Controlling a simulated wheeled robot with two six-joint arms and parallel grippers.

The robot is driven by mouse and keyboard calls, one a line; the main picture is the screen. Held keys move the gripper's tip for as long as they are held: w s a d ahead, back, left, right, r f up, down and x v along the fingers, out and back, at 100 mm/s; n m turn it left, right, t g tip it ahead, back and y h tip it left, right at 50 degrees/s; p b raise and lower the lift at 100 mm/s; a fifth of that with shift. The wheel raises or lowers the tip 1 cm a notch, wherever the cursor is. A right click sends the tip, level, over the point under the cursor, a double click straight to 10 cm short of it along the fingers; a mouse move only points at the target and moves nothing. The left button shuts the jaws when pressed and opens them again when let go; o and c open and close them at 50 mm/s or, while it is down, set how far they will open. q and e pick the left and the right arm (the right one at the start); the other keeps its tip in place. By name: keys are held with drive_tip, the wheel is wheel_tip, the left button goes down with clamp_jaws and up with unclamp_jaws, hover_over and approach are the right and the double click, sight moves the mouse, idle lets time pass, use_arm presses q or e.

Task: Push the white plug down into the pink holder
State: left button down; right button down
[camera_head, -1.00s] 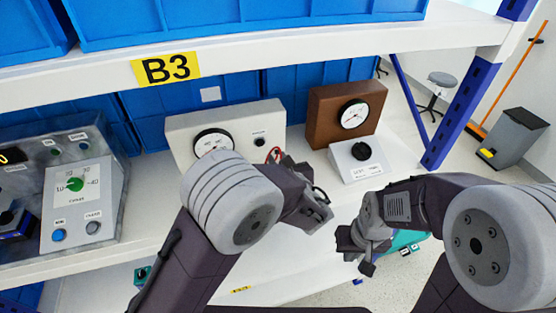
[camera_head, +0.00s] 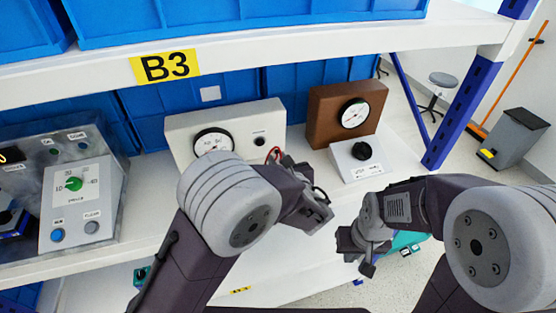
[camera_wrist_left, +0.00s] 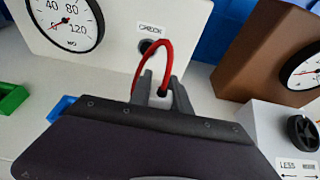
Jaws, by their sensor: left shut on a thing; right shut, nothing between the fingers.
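No white plug or pink holder can be made out in these views. My left gripper (camera_wrist_left: 163,98) is shut on the dark end of a red cable (camera_wrist_left: 169,58), which arches over the fingers. It is in front of the cream gauge box (camera_wrist_left: 115,25), below its dark socket (camera_wrist_left: 150,47) marked CHECK; whether it touches the box cannot be told. In the head view the left fingers are mostly hidden by my own arm, and the red cable (camera_head: 273,154) shows just beyond it. My right gripper (camera_head: 360,258) is shut and empty, low at the front right.
A brown gauge box (camera_head: 320,110) and a white box with a black knob (camera_head: 345,168) stand to the right. A grey control panel (camera_head: 85,195) with a green knob stands at the left. Blue bins (camera_head: 145,125) stand behind. The white shelf (camera_head: 270,250) is mostly clear in front.

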use_arm(q)
drive_tip(key=shift+f, duration=0.15)
drive_tip(key=shift+f+b, duration=0.3)
drive_tip(key=shift+b, duration=0.15)
drive_tip(key=shift+f+b, duration=1.25)
drive_tip(key=c, duration=1.1)
unclamp_jaws()
drive_tip(key=v, duration=0.9)
drive_tip(key=shift+b, duration=0.3)
